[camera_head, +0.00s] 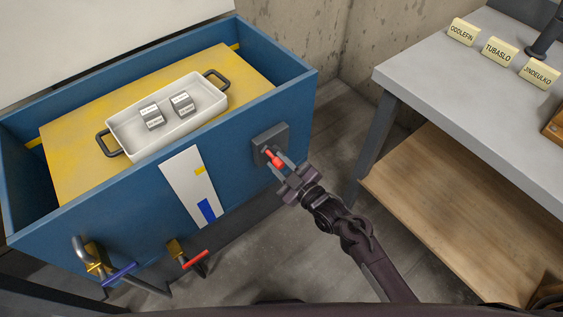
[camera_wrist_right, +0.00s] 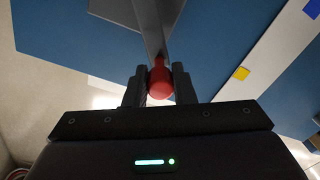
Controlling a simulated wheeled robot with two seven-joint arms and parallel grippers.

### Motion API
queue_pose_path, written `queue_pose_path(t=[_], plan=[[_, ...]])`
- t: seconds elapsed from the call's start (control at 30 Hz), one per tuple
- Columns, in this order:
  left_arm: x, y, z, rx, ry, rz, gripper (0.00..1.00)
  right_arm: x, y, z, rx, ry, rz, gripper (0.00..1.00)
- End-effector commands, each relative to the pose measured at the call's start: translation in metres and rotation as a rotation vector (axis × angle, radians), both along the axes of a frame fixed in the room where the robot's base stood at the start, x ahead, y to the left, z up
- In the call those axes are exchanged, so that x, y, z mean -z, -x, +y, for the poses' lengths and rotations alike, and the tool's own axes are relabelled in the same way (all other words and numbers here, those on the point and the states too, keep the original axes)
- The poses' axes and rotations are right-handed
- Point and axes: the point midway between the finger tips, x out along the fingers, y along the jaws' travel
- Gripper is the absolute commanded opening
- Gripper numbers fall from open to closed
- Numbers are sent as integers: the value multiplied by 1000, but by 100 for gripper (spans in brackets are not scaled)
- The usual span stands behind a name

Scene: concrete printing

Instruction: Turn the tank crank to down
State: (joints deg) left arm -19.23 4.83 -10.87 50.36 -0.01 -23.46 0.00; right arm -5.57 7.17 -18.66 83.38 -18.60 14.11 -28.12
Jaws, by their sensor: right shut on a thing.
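The blue tank (camera_head: 235,165) stands at the left with its lid raised. The tank crank's red knob (camera_head: 274,158) is on a grey square plate (camera_head: 268,140) at the right of the tank's front wall. My right gripper (camera_head: 281,165) is shut on the red knob. In the right wrist view the red knob (camera_wrist_right: 160,82) sits between the two dark fingers, with the grey crank arm (camera_wrist_right: 152,28) running up from it. The fingers hide part of the crank in the head view. My left gripper is not in view.
A white panel (camera_head: 187,185) with yellow and blue marks is on the front. Blue (camera_head: 118,274) and red (camera_head: 194,259) valve handles stick out below. A grey table (camera_head: 450,75) with name cards stands at the right.

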Motion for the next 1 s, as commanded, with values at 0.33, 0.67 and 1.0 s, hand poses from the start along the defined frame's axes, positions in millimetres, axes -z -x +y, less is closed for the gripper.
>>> queue_pose_path(t=[0.33, 0.67, 1.0], plan=[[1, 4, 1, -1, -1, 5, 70, 4, 4, 4, -11, -1, 12, 31], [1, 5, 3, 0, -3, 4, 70, 2, 2, 2, -4, 0, 6, 45], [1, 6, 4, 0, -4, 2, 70, 3, 34, -23, -5, 1, 8, 45]])
